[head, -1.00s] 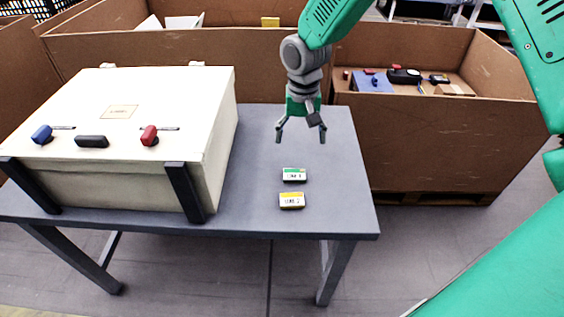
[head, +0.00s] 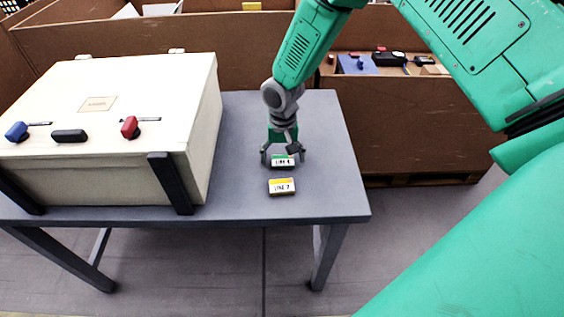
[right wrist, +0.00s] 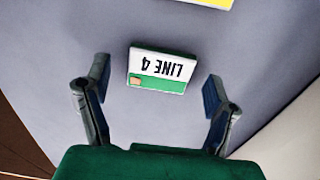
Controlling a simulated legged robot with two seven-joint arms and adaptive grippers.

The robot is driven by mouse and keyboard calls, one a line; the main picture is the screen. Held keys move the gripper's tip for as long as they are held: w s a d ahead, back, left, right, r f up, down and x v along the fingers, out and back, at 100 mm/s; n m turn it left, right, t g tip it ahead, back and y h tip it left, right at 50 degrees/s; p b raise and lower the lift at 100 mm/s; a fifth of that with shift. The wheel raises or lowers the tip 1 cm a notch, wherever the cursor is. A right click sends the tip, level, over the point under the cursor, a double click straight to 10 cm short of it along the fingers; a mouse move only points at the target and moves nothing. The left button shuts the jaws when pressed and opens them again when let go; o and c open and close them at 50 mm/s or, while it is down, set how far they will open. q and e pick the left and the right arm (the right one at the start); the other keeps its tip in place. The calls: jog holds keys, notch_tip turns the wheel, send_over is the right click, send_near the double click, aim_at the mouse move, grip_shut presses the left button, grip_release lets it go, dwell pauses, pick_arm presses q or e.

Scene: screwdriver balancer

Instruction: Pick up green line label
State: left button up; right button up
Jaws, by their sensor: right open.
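The green line label (head: 283,161) is a small white block with a green band, lying on the grey table. It also shows in the right wrist view (right wrist: 160,69), where it reads "LINE 4". My right gripper (head: 283,159) is open, pointing down, with one finger on each side of the label. In the right wrist view the fingers (right wrist: 155,85) stand apart from the label's ends with a gap on both sides. My left gripper is not in view.
A yellow label (head: 281,187) lies just in front of the green one. A cream case (head: 120,90) with blue, black and red parts covers the left of the table (head: 325,150). Cardboard bins (head: 420,120) stand behind. The table right of the labels is clear.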

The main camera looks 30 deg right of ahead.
jog(key=shift+f, duration=0.55)
jog(key=c, duration=0.9)
jog(key=shift+c, duration=0.2)
jog(key=shift+r, duration=0.2)
